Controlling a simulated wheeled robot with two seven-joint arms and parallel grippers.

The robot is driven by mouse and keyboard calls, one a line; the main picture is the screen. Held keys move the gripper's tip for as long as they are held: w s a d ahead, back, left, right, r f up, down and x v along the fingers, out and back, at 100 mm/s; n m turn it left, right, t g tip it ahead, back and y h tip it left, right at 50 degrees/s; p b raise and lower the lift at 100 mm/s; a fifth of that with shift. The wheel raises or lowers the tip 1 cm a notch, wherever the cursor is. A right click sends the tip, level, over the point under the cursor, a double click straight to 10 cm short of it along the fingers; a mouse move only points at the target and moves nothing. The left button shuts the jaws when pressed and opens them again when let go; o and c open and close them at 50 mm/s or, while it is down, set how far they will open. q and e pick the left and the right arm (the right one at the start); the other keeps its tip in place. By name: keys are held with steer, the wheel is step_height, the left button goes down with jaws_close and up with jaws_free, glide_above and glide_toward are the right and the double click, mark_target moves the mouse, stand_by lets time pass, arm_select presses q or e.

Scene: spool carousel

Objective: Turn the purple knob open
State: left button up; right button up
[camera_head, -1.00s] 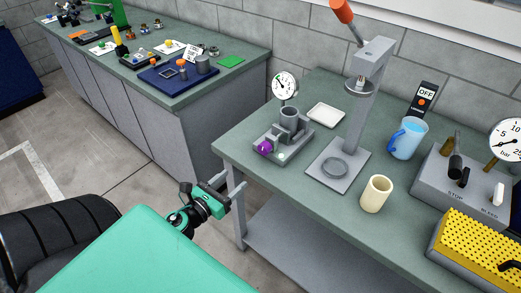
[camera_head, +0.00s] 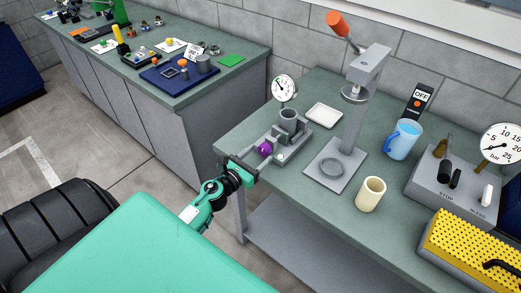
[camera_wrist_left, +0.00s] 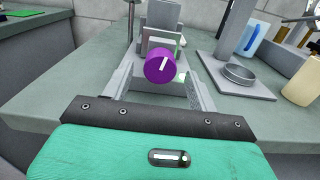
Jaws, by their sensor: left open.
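The purple knob (camera_head: 264,149) is on the front of a small grey fixture (camera_head: 294,147) with a grey cup on top, near the bench's left front edge. In the left wrist view the purple knob (camera_wrist_left: 160,66) faces me and bears a white mark tilted slightly right of upright. My left gripper (camera_head: 247,157) is open at the bench edge, pointing at the knob. In the wrist view its fingers (camera_wrist_left: 161,85) stand either side of the knob, and I see no contact. My right gripper is not in view.
A round gauge (camera_head: 284,88) stands behind the fixture. A press (camera_head: 352,120) with an orange handle, a white tray (camera_head: 324,115), a cream cup (camera_head: 370,194) and a blue jug (camera_head: 403,139) are to the right. Free floor lies left of the bench.

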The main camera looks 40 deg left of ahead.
arm_select(q)
steer(key=shift+w+d, duration=0.1)
steer(key=shift+w, duration=0.95)
steer(key=c, duration=1)
steer(key=shift+n, duration=0.3)
